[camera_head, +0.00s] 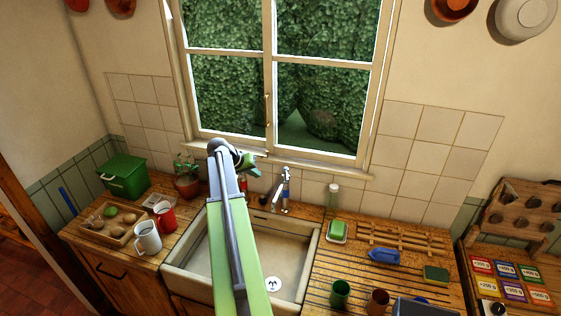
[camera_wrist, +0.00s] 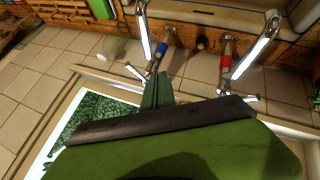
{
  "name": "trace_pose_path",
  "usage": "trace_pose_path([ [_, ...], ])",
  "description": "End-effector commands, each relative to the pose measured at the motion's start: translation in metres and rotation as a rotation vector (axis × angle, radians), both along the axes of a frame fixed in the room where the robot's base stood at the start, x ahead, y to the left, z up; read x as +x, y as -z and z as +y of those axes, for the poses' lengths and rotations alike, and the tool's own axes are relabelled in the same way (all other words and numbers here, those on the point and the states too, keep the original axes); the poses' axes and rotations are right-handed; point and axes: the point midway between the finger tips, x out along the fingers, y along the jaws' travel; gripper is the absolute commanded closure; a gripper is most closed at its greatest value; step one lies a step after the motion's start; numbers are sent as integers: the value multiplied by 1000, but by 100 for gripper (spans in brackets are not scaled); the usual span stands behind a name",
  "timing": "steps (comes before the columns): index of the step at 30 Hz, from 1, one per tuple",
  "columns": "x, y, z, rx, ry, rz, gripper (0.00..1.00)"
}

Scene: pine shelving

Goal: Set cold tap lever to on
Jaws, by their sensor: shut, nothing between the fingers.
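The cold tap, chrome with a blue collar (camera_wrist: 165,42), stands behind the sink; it also shows in the head view (camera_head: 284,190). Its small chrome lever (camera_wrist: 135,72) sticks out near my fingertips in the wrist view. The hot tap with a red collar (camera_wrist: 227,52) is to its right there. My green gripper (camera_head: 254,162) is above the back of the sink, in front of the window. In the wrist view its closed fingers (camera_wrist: 158,84) are empty and close to the cold tap's lever end. I cannot tell whether they touch it.
The white sink (camera_head: 312,250) lies below my arm. A potted plant (camera_head: 187,182) and mugs stand left of it. A soap dish (camera_head: 338,231), a clear bottle (camera_head: 333,196) and a wooden rack (camera_head: 400,238) are on the right counter. The window sill runs close behind the taps.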

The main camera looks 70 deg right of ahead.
Motion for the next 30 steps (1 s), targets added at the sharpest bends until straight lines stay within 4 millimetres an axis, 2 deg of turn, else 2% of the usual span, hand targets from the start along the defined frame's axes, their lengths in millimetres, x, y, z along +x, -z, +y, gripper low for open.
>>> trace_pose_path([
  [2, -12, -8, -11, -11, 19, 3, 100],
  [8, -15, 2, -15, -14, 24, 3, 100],
  [23, -42, 83, -73, -12, 23, 3, 100],
  [24, -52, 69, -74, -13, 25, 3, 100],
  [30, -73, 64, -84, -11, 24, 3, 100],
])
